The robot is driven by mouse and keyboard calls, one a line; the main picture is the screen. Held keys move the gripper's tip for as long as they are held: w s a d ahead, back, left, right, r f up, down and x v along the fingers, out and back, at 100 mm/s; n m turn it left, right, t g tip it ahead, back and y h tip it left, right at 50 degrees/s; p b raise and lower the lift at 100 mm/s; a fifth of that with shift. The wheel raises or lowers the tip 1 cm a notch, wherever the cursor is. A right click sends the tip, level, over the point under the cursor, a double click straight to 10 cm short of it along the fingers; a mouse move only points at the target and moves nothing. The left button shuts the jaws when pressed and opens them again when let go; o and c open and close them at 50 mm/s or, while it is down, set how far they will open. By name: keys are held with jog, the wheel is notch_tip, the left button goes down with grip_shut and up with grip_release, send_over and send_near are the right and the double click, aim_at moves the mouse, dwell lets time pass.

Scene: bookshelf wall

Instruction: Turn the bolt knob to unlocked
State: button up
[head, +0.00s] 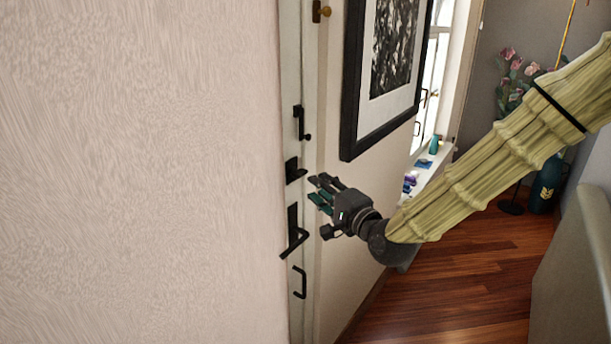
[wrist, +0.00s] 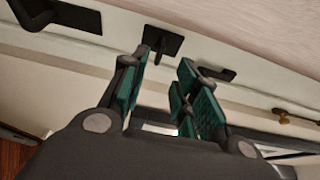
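The bolt knob (head: 296,175) is a small dark turn piece on a square black plate on the narrow white door at the left. In the wrist view the black bolt plate (wrist: 151,38) is at the top middle, with the knob (wrist: 159,58) standing out from it. My gripper (head: 317,189) is open and empty, just right of the knob in the head view. In the wrist view the fingertips of my gripper (wrist: 164,62) are apart, and the knob appears in the gap between them. I cannot tell whether either finger touches it.
A black lever handle (head: 294,236) sits below the bolt, with a pull handle (head: 300,283) under it. Another black fitting (head: 299,123) and a brass knob (head: 320,11) are above. A framed picture (head: 385,75) hangs on the right. Wooden floor (head: 450,290) is clear below my arm.

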aim_at(303, 175)
jog(key=p+x, duration=0.2)
jog(key=x, duration=0.5)
jog(key=shift+w+a, duration=0.15)
jog(key=shift+w, duration=0.15)
grip_shut()
